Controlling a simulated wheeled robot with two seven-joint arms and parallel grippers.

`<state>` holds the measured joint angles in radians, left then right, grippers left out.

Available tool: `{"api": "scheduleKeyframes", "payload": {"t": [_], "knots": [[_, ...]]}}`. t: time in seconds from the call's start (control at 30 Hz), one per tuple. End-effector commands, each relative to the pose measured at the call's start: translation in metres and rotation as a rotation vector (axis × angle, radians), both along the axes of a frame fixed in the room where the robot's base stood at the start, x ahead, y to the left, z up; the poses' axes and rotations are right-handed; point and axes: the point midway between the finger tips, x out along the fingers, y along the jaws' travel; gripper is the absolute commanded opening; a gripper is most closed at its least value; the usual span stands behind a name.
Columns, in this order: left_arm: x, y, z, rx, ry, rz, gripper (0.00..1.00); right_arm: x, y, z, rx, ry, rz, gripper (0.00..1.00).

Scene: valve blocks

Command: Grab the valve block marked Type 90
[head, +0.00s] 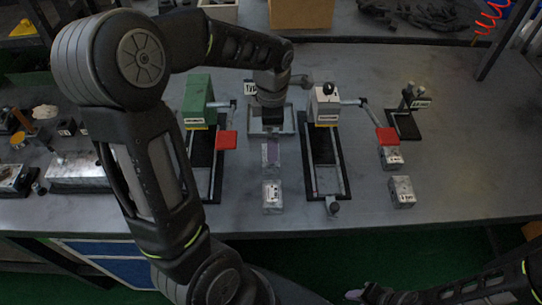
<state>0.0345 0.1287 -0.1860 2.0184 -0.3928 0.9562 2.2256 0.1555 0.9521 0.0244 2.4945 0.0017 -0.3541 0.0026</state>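Several small grey metal valve blocks stand on the table: one block (272,196) at the middle front, another (271,156) just behind it, and two on the right, a rear one (390,158) and a front one (402,191). Their white labels are too small to read, so I cannot tell which is Type 90. My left gripper (269,120) points down over a shallow metal tray (287,130), behind the middle blocks. Its fingers and anything between them are hard to make out. My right gripper (375,296) is low at the bottom edge, away from the blocks.
A green-topped fixture (198,100) and a white-topped fixture (325,104), each with a red-handled lever, flank the tray. A small black stand (404,124) is at right. A cardboard box (300,13) stands at the back. The table's right side is clear.

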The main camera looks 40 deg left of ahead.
Motion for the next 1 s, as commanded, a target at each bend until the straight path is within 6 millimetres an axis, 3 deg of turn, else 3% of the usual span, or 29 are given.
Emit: {"api": "scheduleKeyframes", "payload": {"t": [0.2, 0.57, 0.83, 1.0], "knots": [[-0.001, 0.000, -0.020, 0.000, 0.002, -0.001, 0.98, 0.000, 0.000, 0.002, 0.000, 0.000, 0.000, 0.36], [-0.001, 0.000, -0.024, -0.001, 0.001, -0.001, 0.98, 0.000, 0.000, 0.004, -0.001, 0.000, 0.000, 0.36], [-0.003, 0.002, -0.062, 0.000, 0.004, 0.000, 0.98, -0.001, -0.001, 0.013, -0.003, 0.004, -0.001, 0.36], [-0.002, 0.002, -0.072, 0.000, 0.000, -0.001, 0.98, -0.002, -0.001, 0.013, -0.004, 0.006, -0.001, 0.36]]}}
